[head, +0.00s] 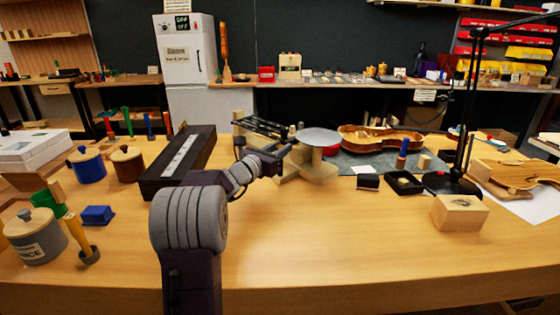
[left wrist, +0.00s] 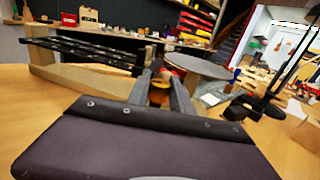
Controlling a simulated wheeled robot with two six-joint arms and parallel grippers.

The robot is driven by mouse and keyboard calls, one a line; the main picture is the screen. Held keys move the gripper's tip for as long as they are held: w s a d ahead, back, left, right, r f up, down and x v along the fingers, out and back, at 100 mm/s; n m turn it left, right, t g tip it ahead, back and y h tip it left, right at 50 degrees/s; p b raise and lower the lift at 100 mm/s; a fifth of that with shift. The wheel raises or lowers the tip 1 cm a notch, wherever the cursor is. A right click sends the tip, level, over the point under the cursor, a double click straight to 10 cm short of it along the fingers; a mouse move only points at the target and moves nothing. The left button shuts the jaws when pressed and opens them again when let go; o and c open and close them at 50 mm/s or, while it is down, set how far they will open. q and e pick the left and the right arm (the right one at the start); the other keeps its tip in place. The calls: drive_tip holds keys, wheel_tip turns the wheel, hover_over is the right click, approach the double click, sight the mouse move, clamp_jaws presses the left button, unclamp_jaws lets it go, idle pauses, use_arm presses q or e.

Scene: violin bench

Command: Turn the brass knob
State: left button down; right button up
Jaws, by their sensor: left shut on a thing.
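My left gripper (head: 284,148) reaches across the bench to a wooden fixture (head: 318,172) with a grey round disc on top (head: 318,136). In the left wrist view, the gripper (left wrist: 163,84) has its two fingers on either side of a small brass-brown piece (left wrist: 160,92), which looks like the brass knob. It is shut on this piece, just below and left of the disc (left wrist: 196,65). The fingers hide part of the knob, and I cannot make it out in the head view. My right gripper is not in view.
Black rails (head: 264,125) on wood lie left of the fixture. A long black case (head: 180,160) is further left. A violin body (head: 385,140) lies behind right. A black lamp base (head: 447,183) and wooden block (head: 460,212) stand right. The bench front is clear.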

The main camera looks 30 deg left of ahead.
use_arm(q)
drive_tip(key=c, duration=1.1)
unclamp_jaws()
drive_tip(key=shift+c, duration=0.2)
drive_tip(key=s+p, duration=0.1)
drive_tip(key=s, duration=0.8)
drive_tip(key=shift+a, duration=0.25)
